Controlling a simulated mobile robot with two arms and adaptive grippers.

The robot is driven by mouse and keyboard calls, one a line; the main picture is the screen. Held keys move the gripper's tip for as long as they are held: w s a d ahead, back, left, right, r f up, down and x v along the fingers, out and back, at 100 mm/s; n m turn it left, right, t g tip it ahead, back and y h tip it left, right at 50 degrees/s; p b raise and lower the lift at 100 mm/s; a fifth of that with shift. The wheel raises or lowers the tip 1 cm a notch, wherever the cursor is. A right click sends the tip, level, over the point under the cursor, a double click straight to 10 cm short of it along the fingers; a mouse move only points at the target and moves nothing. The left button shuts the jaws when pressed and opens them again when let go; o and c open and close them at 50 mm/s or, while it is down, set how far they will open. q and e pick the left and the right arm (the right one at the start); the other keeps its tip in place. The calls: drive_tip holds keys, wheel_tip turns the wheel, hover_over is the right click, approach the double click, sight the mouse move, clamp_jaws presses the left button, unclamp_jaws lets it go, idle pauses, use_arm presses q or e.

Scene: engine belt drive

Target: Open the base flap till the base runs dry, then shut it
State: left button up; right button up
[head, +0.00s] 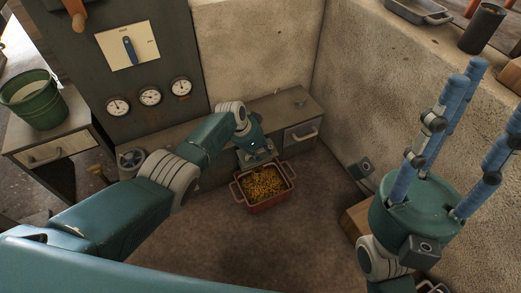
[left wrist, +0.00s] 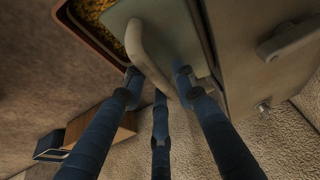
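The base (head: 268,108) is a low grey-green bench along the wall. My left gripper (head: 258,153) is down at its front. In the left wrist view my left gripper (left wrist: 157,78) has its blue fingers closed around a pale handle (left wrist: 150,48) on a greenish flap (left wrist: 180,25). The flap stands at an angle from the base front. The opening behind it is hidden. A red tray (head: 270,206) full of yellow grain-like stuff (head: 264,183) sits on the floor just below. Whether grain is still falling cannot be told. My right gripper (head: 480,105) is raised, empty, fingers spread.
A drawer with a handle (head: 302,134) is to the right in the base. A panel with gauges (head: 150,97) and a lever (head: 129,48) stands at the back left. A green bucket (head: 34,101) stands on a side cabinet. A wooden box (head: 355,222) lies by the right wall.

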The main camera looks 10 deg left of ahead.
use_arm(q)
drive_tip(key=v, duration=1.2)
